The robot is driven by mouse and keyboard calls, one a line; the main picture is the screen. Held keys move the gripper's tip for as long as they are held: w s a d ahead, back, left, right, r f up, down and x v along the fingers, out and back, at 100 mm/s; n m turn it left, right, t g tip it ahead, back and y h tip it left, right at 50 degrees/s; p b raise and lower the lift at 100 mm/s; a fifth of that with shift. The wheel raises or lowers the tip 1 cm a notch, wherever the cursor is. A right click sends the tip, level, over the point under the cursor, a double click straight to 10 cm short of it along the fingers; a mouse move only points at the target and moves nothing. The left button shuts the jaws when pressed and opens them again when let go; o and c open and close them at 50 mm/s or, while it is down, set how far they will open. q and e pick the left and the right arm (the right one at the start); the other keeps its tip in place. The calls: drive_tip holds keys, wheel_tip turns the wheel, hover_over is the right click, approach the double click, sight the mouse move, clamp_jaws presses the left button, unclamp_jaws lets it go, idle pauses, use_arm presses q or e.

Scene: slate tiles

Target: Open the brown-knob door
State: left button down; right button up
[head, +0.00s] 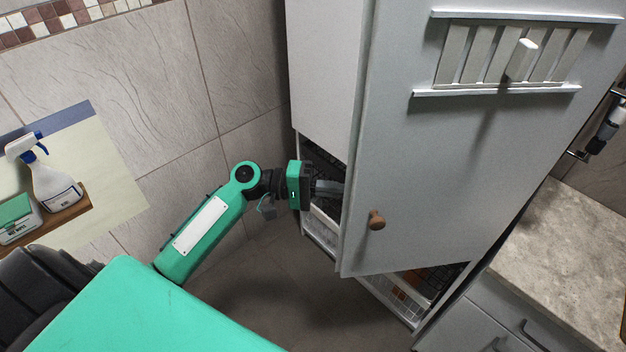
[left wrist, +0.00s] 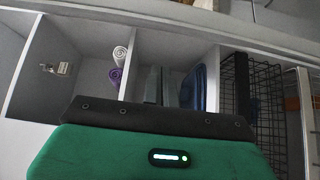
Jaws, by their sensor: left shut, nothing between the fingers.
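The brown-knob door (head: 430,150) is a tall pale grey panel on a cabinet, standing partly open in the head view. Its round brown knob (head: 376,220) is on the lower left of its front face. My left gripper (head: 338,188) is shut and empty at the door's left edge, in the gap between door and cabinet; its tips are partly hidden by the door edge. The left wrist view shows the cabinet interior with white dividers (left wrist: 174,48) beyond my gripper's green body; the fingertips do not show there. My right gripper is not in view.
Wire baskets (head: 400,295) show below the door, and one shows in the left wrist view (left wrist: 262,95). A stone-look counter (head: 565,250) stands at right. A spray bottle (head: 52,185) is at left. Tiled floor (head: 290,300) is clear in front.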

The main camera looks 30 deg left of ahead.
use_arm(q)
drive_tip(key=s+d+p, duration=0.2)
drive_tip(key=s+d, duration=0.1)
drive_tip(key=shift+d, duration=0.15)
drive_tip(key=shift+s, duration=0.1)
idle(0.4)
